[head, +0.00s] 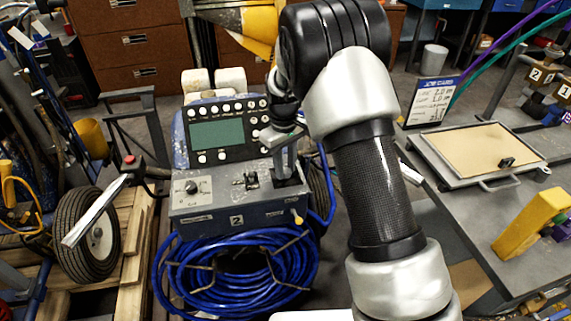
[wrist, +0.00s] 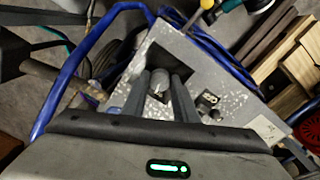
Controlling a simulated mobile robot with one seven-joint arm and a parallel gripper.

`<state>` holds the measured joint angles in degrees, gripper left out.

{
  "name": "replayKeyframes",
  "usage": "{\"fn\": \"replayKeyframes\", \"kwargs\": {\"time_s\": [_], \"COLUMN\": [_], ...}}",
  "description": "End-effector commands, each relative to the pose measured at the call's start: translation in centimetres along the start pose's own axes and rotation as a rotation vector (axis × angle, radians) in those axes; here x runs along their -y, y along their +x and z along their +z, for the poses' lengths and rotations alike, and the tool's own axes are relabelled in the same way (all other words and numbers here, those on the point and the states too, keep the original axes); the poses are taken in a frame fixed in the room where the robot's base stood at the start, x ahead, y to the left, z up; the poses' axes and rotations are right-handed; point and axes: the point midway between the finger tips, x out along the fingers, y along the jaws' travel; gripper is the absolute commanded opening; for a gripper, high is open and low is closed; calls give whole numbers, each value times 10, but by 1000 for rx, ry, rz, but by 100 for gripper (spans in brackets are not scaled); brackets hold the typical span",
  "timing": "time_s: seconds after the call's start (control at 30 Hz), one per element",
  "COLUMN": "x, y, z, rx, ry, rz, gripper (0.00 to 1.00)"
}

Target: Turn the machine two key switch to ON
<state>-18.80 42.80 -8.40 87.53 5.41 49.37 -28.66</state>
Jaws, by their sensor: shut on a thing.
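The grey control box of machine two (head: 215,205), marked with a 2, stands in the middle of the head view, below a display panel (head: 216,133). My gripper (head: 286,172) reaches down onto the right end of its top face. In the wrist view my gripper (wrist: 160,92) has its two dark fingers on either side of a small grey, rounded key switch part (wrist: 158,80), shut on it. The fingers hide much of the switch, so I cannot tell its position. The worn box top (wrist: 190,65) shows around the fingers.
A dial (head: 192,187) and a small black switch (head: 246,180) sit left of my gripper on the same box. A coiled blue hose (head: 235,275) hangs below. A grey workbench (head: 440,165) stands at right, a wheel (head: 88,235) at left.

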Motion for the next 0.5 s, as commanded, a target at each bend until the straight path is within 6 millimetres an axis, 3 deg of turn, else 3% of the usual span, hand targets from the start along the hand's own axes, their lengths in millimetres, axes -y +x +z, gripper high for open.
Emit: {"fn": "replayKeyframes", "kwargs": {"time_s": [0.5], "x": [0], "y": [-3], "z": [-1], "rx": [13], "ry": [481], "rz": [1], "gripper": [4]}}
